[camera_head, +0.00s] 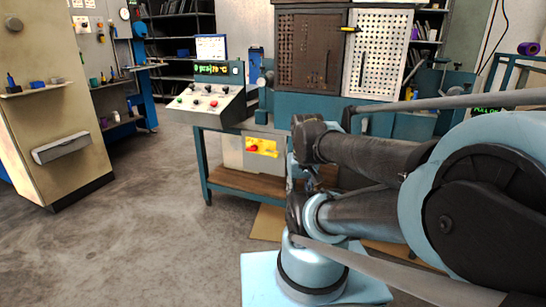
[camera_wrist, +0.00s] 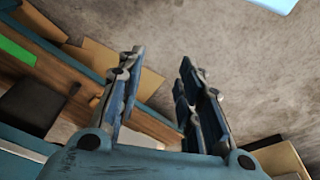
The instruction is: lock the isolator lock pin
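In the head view, a yellow isolator plate (camera_head: 268,147) with a red part (camera_head: 252,149) sits on the front of a grey box (camera_head: 232,150) under the workbench. I cannot make out the lock pin at this size. My gripper (camera_wrist: 160,62) shows in the wrist view with its two fingers apart and nothing between them. The floor and the bench's lower shelf lie beyond the fingers. In the head view my arm reaches in from the right, and its end is near the bench front, right of the yellow plate. The isolator does not clearly show in the wrist view.
A control console (camera_head: 206,103) with buttons and a green display stands on the left of the workbench. A cabinet (camera_head: 345,55) with perforated doors stands at the back. The bench's wooden lower shelf (camera_head: 240,180) is below the isolator. The concrete floor (camera_head: 150,220) at left is clear.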

